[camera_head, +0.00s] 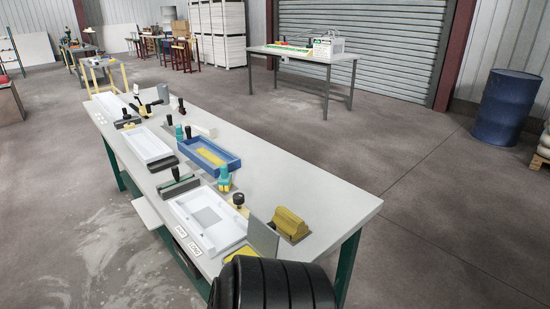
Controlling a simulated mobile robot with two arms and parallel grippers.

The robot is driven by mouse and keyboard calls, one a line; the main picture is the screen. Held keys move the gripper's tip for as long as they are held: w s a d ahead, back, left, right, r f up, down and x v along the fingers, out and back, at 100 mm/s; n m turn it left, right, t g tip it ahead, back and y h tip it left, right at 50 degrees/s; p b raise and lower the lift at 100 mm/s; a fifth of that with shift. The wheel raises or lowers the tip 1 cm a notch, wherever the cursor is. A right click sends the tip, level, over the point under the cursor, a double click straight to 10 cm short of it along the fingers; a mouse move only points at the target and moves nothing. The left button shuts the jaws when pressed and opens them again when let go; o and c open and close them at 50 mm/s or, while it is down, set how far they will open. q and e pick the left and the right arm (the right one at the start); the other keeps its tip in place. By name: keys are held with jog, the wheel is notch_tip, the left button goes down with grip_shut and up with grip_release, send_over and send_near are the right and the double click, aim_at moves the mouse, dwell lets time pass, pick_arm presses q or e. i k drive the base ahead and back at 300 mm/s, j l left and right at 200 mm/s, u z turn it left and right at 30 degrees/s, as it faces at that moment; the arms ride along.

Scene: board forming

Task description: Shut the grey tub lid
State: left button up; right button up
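A flat grey panel (262,237) stands upright near the close end of the long white workbench (320,195). It looks like a raised lid, but I cannot be sure that it is the grey tub lid. A yellow surface (241,254) shows at its foot, partly hidden by a black ribbed shape at the bottom edge. I cannot make out a grey tub body. Neither of my grippers is in view.
A white tray (183,208) lies left of the panel and a yellow block (291,222) right of it. A blue tray (233,162), another white tray (140,142) and several hand tools fill the bench's left side. Its right strip is clear. A blue drum (507,108) stands far right.

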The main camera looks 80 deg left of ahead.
aim_at(263, 236)
jog(key=i+u, duration=0.25)
jog(key=u, duration=0.2)
jog(key=i+u, duration=0.25)
jog(key=u, duration=0.25)
jog(key=i+l+u, duration=0.15)
jog(key=u, duration=0.3)
jog(key=i+u, duration=0.2)
jog(key=u, duration=0.25)
jog(key=i+l+u, duration=0.1)
jog(key=u, duration=0.4)
jog(key=i+l+u, duration=0.2)
jog(key=u, duration=0.25)
jog(key=i+l+u, duration=0.15)
jog(key=u, duration=0.35)
jog(key=l+u, duration=0.45)
jog(key=i+l+u, duration=0.1)
jog(key=u, duration=0.4)
jog(key=l+u, duration=0.45)
jog(key=i+l+u, duration=0.1)
jog(key=l+u, duration=0.4)
jog(key=k+j, duration=0.1)
jog(key=k, duration=0.45)
